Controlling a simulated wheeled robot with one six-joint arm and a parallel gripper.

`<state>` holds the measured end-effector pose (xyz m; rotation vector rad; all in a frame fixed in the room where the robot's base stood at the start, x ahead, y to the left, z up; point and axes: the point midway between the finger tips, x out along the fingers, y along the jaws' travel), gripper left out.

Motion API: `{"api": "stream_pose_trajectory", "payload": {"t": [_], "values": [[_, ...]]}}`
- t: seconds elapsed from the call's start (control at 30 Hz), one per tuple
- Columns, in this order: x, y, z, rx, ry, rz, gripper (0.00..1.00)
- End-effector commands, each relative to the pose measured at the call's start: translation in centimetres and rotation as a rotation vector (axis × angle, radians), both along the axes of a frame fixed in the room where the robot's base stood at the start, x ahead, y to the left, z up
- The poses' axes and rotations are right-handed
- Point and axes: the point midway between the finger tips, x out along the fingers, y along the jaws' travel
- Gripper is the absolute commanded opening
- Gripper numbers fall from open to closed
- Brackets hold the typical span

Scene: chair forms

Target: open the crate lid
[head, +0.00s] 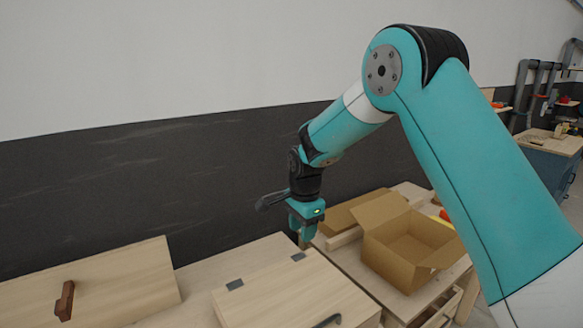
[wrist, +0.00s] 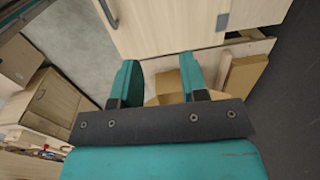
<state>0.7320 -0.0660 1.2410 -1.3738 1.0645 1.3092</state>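A pale wooden crate lid (head: 292,297) lies shut and flat at the bottom middle of the head view. It has two dark hinges (head: 234,285) along its far edge and a dark handle (head: 328,321) near its front edge, partly cut off by the frame. The lid (wrist: 165,25) also fills the top of the wrist view, with the handle (wrist: 108,12) at its left and a hinge (wrist: 223,22) at its right. My gripper (head: 303,240) points down beyond the lid's far right corner. Its fingers (wrist: 160,75) are apart with nothing held between them.
An open cardboard box (head: 400,250) stands on the bench right of my gripper. A wooden panel (head: 120,280) with a brown handle (head: 65,300) is at the left. A dark-and-white wall (head: 150,180) rises behind. A blue workbench (head: 550,155) stands far right.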

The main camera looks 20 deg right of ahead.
Motion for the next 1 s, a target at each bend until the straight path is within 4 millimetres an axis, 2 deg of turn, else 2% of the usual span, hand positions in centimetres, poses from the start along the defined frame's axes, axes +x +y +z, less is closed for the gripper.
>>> {"api": "stream_pose_trajectory", "payload": {"t": [0.1,1.0], "values": [[0.3,0.1,1.1,0.000,0.000,0.000,0.40],[2.7,0.6,7.0,0.000,-0.002,0.000,0.40]]}}
